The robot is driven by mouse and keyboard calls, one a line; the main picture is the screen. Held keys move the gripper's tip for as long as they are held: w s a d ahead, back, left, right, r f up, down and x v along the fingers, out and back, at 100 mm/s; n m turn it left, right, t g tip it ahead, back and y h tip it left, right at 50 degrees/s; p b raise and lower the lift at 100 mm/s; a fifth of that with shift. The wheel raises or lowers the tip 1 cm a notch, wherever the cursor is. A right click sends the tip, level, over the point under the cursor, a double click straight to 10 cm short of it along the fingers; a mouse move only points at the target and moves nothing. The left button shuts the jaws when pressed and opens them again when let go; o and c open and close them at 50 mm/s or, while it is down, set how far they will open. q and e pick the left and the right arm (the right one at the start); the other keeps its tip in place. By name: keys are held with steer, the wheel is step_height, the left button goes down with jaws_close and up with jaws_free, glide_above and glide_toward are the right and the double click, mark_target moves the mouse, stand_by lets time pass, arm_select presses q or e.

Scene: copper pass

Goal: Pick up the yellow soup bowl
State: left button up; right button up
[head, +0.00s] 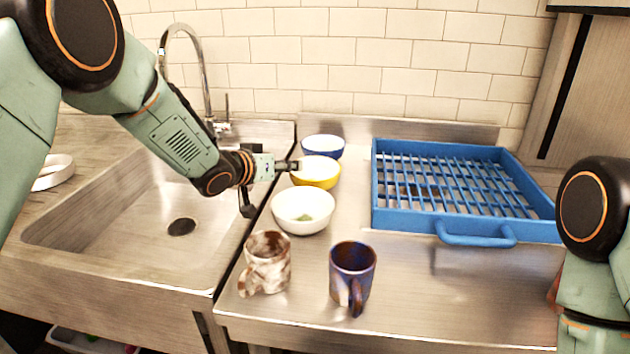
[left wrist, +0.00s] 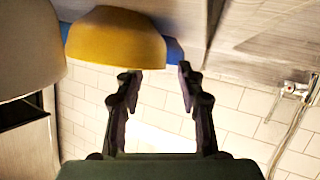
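The yellow soup bowl (head: 316,174), white inside, stands on the steel counter between a blue bowl (head: 323,147) behind it and a white bowl (head: 303,212) in front. My left gripper (head: 272,172) is at its left side, by the sink edge. In the left wrist view the yellow bowl (left wrist: 115,38) appears just beyond my open fingertips (left wrist: 157,72), mostly toward the left finger. Nothing is held between the fingers. I cannot tell whether a finger touches the bowl. My right gripper is out of view; only part of that arm shows at the right.
A brown-and-white mug (head: 267,262) and a blue-brown mug (head: 351,270) stand at the front. A blue dish rack (head: 487,232) is to the right. The sink (head: 130,215) with its tap (head: 203,75) lies left. Counter between bowls and rack is clear.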

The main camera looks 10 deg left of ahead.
arm_select(q)
steer(key=shift+x, duration=1.05)
steer(key=shift+s+a+r, duration=0.1)
steer(key=shift+s+a, duration=0.1)
steer(key=shift+w+d, duration=0.15)
steer(key=shift+d, duration=0.15)
steer(key=c, duration=0.4)
steer(key=shift+a, duration=0.2)
jaws_close()
